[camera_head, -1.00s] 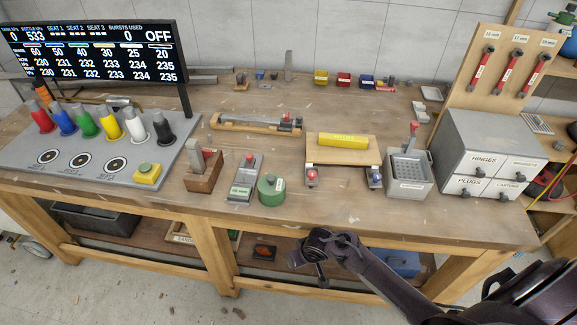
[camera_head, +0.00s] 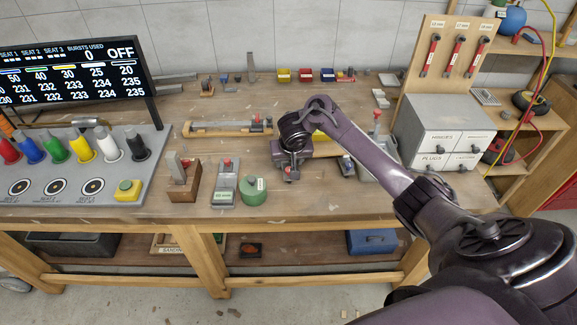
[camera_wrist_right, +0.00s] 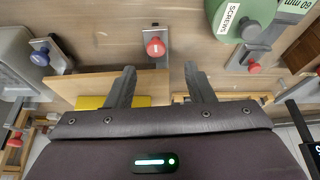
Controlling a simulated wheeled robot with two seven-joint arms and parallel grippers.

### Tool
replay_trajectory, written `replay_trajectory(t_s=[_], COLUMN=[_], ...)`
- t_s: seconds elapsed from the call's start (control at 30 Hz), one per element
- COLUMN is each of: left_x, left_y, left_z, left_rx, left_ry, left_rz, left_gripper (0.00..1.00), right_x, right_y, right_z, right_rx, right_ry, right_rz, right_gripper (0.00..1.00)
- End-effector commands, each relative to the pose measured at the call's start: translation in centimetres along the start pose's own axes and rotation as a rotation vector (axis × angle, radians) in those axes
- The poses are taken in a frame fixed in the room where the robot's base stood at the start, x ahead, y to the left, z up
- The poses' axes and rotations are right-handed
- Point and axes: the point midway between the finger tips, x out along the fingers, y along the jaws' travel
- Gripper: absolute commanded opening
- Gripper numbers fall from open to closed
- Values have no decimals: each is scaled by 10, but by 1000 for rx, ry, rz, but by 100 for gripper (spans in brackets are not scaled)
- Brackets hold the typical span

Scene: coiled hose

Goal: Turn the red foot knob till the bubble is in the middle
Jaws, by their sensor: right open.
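The red foot knob (camera_wrist_right: 155,46) shows in the right wrist view, on a metal bracket at the edge of the wooden board (camera_wrist_right: 70,84). My right gripper (camera_wrist_right: 158,70) is open, its two fingers on either side of the line to the knob, with nothing between them. In the head view my right gripper (camera_head: 287,160) is over the board's left end and mostly hides the knob. The yellow level (camera_head: 321,136) is partly behind my arm; its bubble cannot be made out. The blue foot knob (camera_head: 347,165) is to the right. My left gripper is out of view.
A green tin (camera_head: 254,190) and a metal block with a red knob (camera_head: 226,185) stand just left of my right gripper. A grey bin (camera_head: 378,165) is to the right. The bench front edge (camera_head: 300,222) lies below my forearm.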

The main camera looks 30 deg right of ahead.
Motion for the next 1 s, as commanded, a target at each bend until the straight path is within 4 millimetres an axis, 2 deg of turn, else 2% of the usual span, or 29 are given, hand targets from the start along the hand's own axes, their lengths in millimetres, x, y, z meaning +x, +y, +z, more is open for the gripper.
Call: replay_trajectory(t_s=[0.07,0.17,0.4,0.6,0.97,1.0], left_x=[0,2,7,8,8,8], left_y=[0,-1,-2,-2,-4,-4], left_z=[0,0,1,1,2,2], left_rx=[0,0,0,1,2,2], left_ry=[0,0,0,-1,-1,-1], left_rz=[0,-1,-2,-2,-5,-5], left_gripper=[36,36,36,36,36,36], right_x=[-1,7,45,68,74,74], right_y=[6,8,8,7,7,7], right_z=[-5,-6,-5,-6,-6,-6], right_rx=[24,33,32,31,30,30], right_ry=[-5,-9,-8,-7,-4,-4], right_rz=[9,11,10,9,9,9], right_gripper=[48,48,48,48,48,43])
